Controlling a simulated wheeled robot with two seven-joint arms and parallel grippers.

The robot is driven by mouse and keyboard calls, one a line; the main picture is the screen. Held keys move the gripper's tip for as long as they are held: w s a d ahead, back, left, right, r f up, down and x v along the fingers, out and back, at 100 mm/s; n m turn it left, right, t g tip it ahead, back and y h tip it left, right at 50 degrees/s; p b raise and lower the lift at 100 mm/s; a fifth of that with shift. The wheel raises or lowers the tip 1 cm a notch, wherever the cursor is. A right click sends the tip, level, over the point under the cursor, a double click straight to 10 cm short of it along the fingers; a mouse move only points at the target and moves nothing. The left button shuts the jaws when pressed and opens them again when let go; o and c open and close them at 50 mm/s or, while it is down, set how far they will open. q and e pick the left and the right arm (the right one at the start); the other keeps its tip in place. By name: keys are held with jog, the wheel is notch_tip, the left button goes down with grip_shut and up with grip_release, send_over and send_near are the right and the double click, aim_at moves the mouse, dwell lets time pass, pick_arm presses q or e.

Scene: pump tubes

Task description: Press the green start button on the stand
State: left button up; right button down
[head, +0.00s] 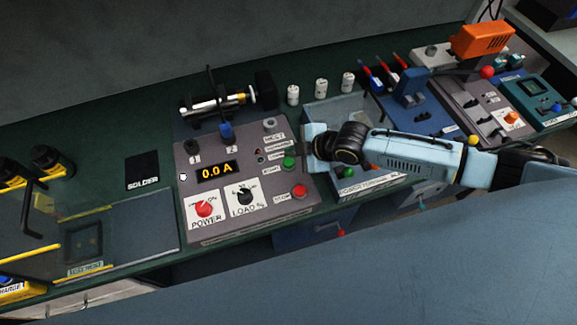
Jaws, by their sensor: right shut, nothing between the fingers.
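The stand (225,219) is a grey sloped panel on the dark green bench. Its green start button (289,162) is on the panel's right side, above a red button (299,191). The display (216,170) reads 0.0 A. My right gripper (307,156) comes in from the right, shut and empty. Its tip is just right of the green button, seemingly close to it; I cannot tell whether they touch. My left gripper is not in view.
A red POWER knob (205,208) and a black LOAD knob (244,196) are on the panel. A pump-like cylinder (215,104) lies behind it, beside white canisters (321,87). A flat glass-topped station (140,230) is at left. More devices (480,105) crowd the right.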

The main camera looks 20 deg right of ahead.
aim_at(286, 160)
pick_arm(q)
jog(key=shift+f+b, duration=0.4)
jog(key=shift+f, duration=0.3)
pick_arm(e)
jog(key=shift+f, duration=0.9)
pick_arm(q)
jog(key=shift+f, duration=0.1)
pick_arm(e)
jog(key=shift+f, duration=0.1)
dwell(0.4)
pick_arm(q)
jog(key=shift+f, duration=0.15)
pick_arm(e)
jog(key=shift+f, duration=0.3)
